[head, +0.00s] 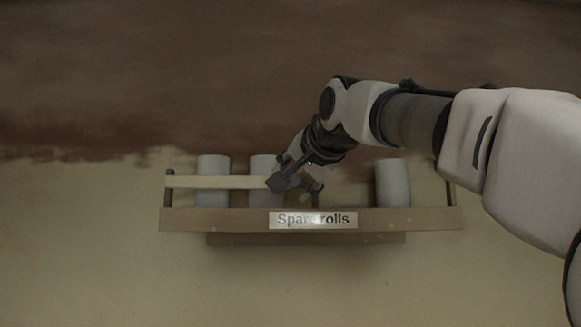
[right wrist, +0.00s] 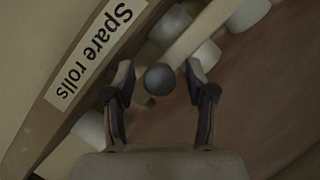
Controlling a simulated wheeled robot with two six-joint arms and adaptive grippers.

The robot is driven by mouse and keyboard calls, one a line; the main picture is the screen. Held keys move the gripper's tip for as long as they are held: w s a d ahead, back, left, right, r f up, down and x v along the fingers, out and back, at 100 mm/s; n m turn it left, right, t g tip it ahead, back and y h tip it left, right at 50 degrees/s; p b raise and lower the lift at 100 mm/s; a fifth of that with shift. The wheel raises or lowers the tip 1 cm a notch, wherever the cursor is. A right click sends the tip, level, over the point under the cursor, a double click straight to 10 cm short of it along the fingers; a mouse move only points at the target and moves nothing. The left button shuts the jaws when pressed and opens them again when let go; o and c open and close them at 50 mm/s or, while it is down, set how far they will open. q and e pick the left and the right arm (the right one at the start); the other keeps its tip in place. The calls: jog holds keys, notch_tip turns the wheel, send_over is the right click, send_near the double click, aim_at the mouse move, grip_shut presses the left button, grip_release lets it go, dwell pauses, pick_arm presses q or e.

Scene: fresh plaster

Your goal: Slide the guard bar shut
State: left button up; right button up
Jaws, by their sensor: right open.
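The pale guard bar (head: 225,182) runs level across the left part of the shelf, in front of two rolls; it also shows in the right wrist view (right wrist: 198,33). A dark round knob (right wrist: 160,78) is at the bar's end in the right wrist view. My right gripper (head: 296,187) is at that end of the bar, in front of the shelf. Its open fingers (right wrist: 160,72) stand on either side of the knob, with gaps showing on both sides. The gripper covers the bar's right end in the head view. My left gripper is not in view.
The brown shelf (head: 400,220) bears a "Spare rolls" label (head: 313,220) and dark end posts (head: 169,188). White rolls stand at its left (head: 213,165) and right (head: 392,182). No bar crosses the front of the right roll. The plaster wall is otherwise bare.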

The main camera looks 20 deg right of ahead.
jog(key=shift+w+f, duration=0.15)
jog(key=shift+c, duration=0.4)
jog(key=c, duration=0.6)
grip_shut()
jog(key=shift+s+r, duration=0.3)
jog(key=shift+s, duration=0.05)
